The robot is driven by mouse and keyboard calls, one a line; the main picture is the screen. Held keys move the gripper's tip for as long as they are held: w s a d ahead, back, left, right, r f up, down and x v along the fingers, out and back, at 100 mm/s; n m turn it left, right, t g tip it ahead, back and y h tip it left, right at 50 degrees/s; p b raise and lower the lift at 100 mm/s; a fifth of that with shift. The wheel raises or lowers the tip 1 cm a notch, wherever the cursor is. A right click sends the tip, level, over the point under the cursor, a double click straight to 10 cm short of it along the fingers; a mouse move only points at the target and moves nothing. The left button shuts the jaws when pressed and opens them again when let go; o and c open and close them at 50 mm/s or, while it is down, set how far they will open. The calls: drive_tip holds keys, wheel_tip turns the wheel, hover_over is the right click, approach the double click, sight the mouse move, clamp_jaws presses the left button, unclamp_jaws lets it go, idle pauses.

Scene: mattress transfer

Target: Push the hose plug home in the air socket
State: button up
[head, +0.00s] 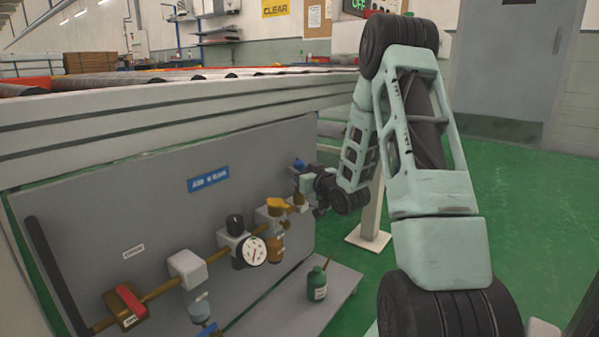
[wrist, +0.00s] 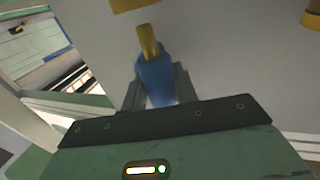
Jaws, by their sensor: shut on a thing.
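The hose plug, a blue body with a brass tip, (wrist: 156,82) is between the fingers of my gripper (wrist: 157,88) in the wrist view. My gripper is shut on it, and the brass tip points up the picture. A brass-yellow piece (wrist: 135,5), possibly the air socket, is cut off by the top edge; grey shows between it and the tip. The wrist hides the contact there, and I cannot make out a hose.
The grey panel (head: 140,225) carries a red-handled valve (head: 130,301), a round gauge (head: 252,251) and an amber bowl (head: 274,247). A green bottle (head: 317,285) stands on a low shelf. A conveyor rail (head: 180,110) runs above. A pale post (head: 371,210) stands behind my arm. Green floor is open at right.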

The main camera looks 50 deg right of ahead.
drive_tip(key=shift+f+b, duration=1.5)
drive_tip(key=shift+f, duration=0.5)
drive_tip(key=o, duration=1.1)
drive_tip(key=shift+p+v, duration=5.8)
drive_tip(key=shift+v, duration=2.95)
drive_tip(key=shift+d, duration=0.1)
